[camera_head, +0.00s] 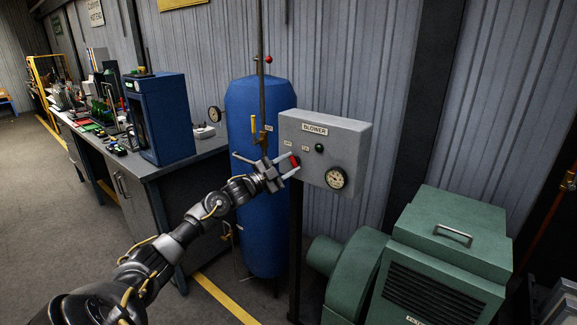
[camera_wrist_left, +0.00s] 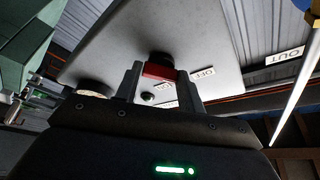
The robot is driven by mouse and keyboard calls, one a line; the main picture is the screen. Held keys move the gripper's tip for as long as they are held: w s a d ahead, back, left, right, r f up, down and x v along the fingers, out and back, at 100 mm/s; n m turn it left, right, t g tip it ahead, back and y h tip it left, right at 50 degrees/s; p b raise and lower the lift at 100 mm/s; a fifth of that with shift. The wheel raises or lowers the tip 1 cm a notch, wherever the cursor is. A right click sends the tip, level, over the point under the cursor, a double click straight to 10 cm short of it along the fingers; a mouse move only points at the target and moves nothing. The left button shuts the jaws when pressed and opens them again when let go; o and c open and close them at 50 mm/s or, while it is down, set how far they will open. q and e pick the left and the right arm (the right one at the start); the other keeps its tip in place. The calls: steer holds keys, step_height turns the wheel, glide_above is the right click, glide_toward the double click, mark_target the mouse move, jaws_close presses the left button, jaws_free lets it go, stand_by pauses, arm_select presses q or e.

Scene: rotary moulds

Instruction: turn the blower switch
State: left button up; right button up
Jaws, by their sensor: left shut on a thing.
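The blower switch is a red handle (camera_head: 294,160) on the front of a grey box (camera_head: 352,135) labelled BLOWER. My left gripper (camera_head: 288,163) is at the left part of the box face, with its fingers around the red handle. In the left wrist view the red handle (camera_wrist_left: 159,71) sits between the two fingertips of my left gripper (camera_wrist_left: 160,80), and the fingers are shut on it. A dark round base shows behind the handle. A small label reading OFF (camera_wrist_left: 203,72) is beside it. My right gripper is not in view.
A dark green button or lamp (camera_head: 319,148) and a round gauge (camera_head: 336,178) are on the box. A green blower (camera_head: 450,245) stands below right. A blue tank (camera_head: 262,215) stands behind my left arm. A workbench (camera_head: 150,165) with a blue cabinet is at left.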

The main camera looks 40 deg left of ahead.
arm_select(q)
steer(key=o, duration=1)
steer(key=shift+c, duration=0.2)
steer(key=shift+s, duration=0.1)
steer(key=b+v, duration=0.3)
steer(key=v, duration=0.7)
steer(key=shift+s, duration=0.3)
steer(key=shift+a+f, duration=0.15)
